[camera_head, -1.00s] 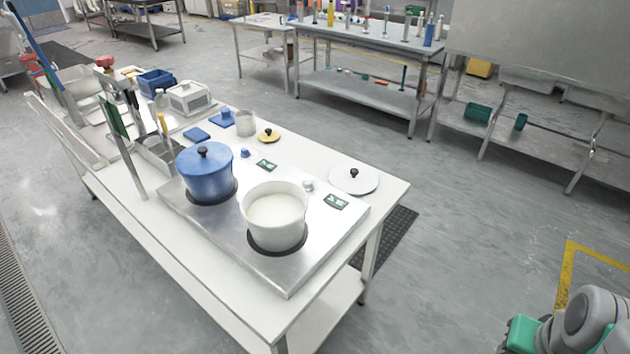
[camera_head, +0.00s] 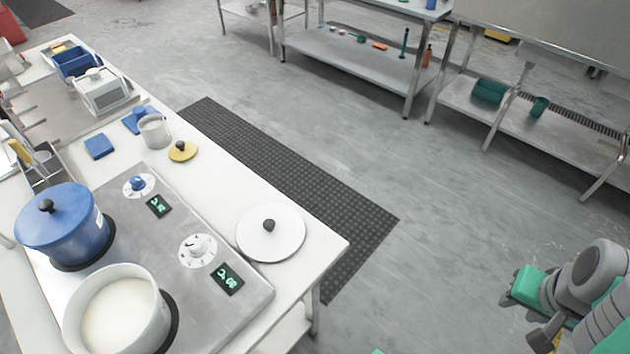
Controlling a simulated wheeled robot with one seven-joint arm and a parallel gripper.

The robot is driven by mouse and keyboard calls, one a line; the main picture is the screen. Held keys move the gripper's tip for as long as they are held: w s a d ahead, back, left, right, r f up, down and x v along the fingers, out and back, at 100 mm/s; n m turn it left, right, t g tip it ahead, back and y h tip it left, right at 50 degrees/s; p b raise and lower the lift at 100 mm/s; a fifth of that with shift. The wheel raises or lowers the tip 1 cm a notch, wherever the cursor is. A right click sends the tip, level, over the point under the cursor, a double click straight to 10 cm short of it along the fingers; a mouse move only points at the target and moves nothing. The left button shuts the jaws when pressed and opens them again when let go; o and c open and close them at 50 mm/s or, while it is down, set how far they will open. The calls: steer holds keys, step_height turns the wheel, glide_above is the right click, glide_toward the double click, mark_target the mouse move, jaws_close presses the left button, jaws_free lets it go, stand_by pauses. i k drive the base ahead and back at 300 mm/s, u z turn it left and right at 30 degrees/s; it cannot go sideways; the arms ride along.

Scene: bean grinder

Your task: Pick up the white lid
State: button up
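The white lid (camera_head: 270,240) is a flat round disc with a small black knob. It lies on the right end of the white table (camera_head: 215,166), beside the steel hob. My gripper (camera_head: 535,338) is at the lower right, far from the lid and over the open floor. Only part of it shows, and its fingertips are too unclear to tell whether it is open or shut. The lid is fully in view with nothing over it.
A white pot (camera_head: 122,318) with pale contents and a lidded blue pot (camera_head: 66,228) stand on the hob (camera_head: 165,250). A small yellow lid (camera_head: 183,151) and a grey cup (camera_head: 154,131) are farther back. Open floor and a black mat (camera_head: 290,185) lie right of the table.

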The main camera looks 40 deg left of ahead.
mark_target(269, 232)
steer(key=i, duration=1.3)
steer(key=u, duration=5.5)
